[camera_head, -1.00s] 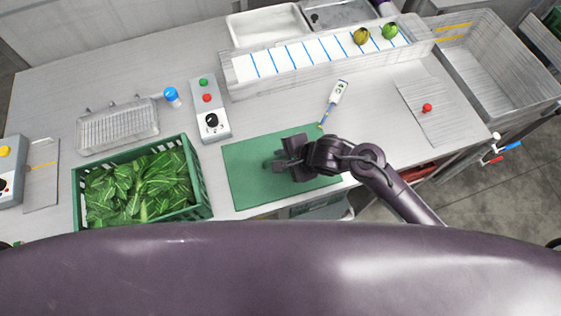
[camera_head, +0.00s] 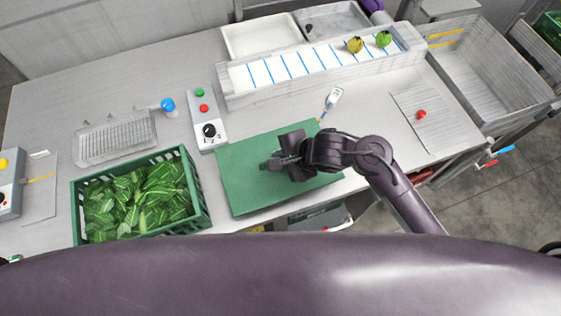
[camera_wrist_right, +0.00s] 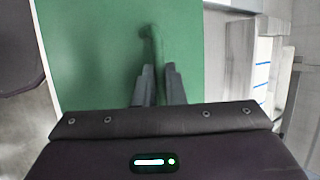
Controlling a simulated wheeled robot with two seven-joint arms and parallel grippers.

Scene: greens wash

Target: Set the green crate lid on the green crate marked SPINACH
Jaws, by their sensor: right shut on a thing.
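The green crate (camera_head: 205,212) stands at the lower left of the worktop, open and full of dark green leaves (camera_head: 140,203). No SPINACH marking can be read from this side. The flat green crate lid (camera_head: 243,190) lies level to the right of the crate, apart from it. It also fills much of the right wrist view (camera_wrist_right: 90,60). My right gripper (camera_head: 272,164) is over the middle of the lid, shut on its small raised handle (camera_wrist_right: 150,40). The lid seems slightly above the worktop, though the gap is hidden. My left gripper is not in view.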

